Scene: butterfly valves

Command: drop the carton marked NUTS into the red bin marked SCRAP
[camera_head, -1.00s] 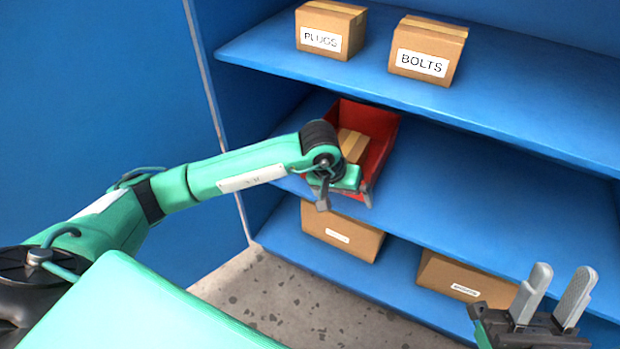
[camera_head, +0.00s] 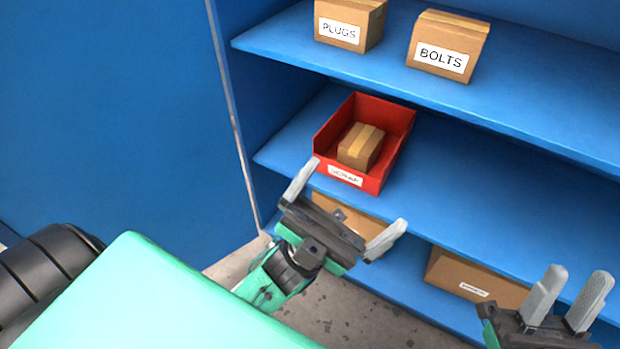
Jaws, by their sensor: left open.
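The red bin (camera_head: 387,162) stands on the middle shelf, with a white label on its front that is too blurred to read surely. A small brown carton (camera_head: 361,147) lies inside the bin; no NUTS marking shows on the side I see. My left gripper (camera_head: 345,203) is wide open and empty, in front of and below the bin, apart from it. My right gripper (camera_head: 570,298) is at the lower right with its two fingers apart and nothing between them.
Cartons marked PLUGS (camera_head: 348,24) and BOLTS (camera_head: 448,46) stand on the top shelf. Two larger boxes sit on the bottom shelf, one partly behind my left gripper, the other (camera_head: 475,278) at the right. The middle shelf (camera_head: 480,170) is clear right of the bin.

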